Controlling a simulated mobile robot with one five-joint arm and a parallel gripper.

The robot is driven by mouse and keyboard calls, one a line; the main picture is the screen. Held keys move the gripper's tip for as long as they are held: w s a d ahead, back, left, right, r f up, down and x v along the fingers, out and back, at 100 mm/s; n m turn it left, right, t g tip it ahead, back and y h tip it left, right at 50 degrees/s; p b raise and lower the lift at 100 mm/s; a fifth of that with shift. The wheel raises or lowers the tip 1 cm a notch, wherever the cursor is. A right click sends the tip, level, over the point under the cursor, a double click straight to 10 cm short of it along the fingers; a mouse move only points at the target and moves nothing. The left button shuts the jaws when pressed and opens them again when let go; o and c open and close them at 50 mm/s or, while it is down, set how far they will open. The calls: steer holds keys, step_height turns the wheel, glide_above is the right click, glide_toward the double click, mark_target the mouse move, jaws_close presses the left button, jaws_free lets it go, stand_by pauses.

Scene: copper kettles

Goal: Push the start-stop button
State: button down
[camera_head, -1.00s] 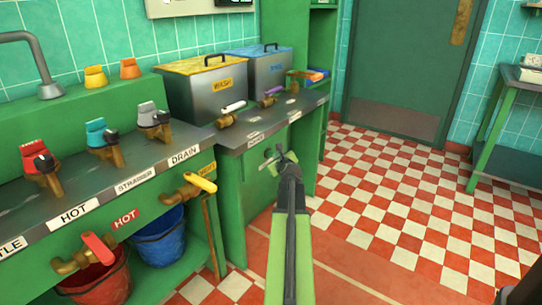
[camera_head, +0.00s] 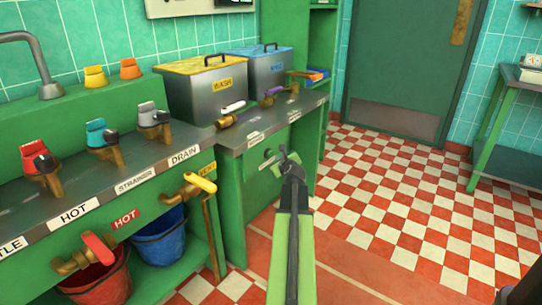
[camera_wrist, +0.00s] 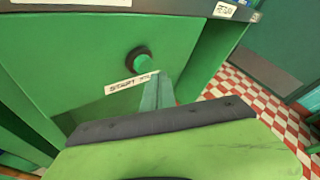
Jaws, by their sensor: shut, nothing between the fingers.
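The start-stop button (camera_wrist: 139,61) is a round green button in a dark ring on the green cabinet front, in the wrist view. A white label (camera_wrist: 131,84) under it reads "START", its right end hidden behind my fingers. My gripper (camera_wrist: 159,84) is shut and empty, its fingertips below and right of the button in the picture. I cannot tell how far they are from the panel. In the head view my gripper (camera_head: 287,156) is in front of the cabinet, just right of the small button (camera_head: 268,153).
The counter (camera_head: 232,140) with a wash bin (camera_head: 205,95) and taps is above and left of my gripper. A lower shelf holds red and blue buckets (camera_head: 160,240). The checkered floor (camera_head: 400,200) to the right is clear, up to a green door (camera_head: 405,60).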

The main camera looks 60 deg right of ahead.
steer(key=s, duration=0.6)
stand_by(0.3)
stand_by(0.4)
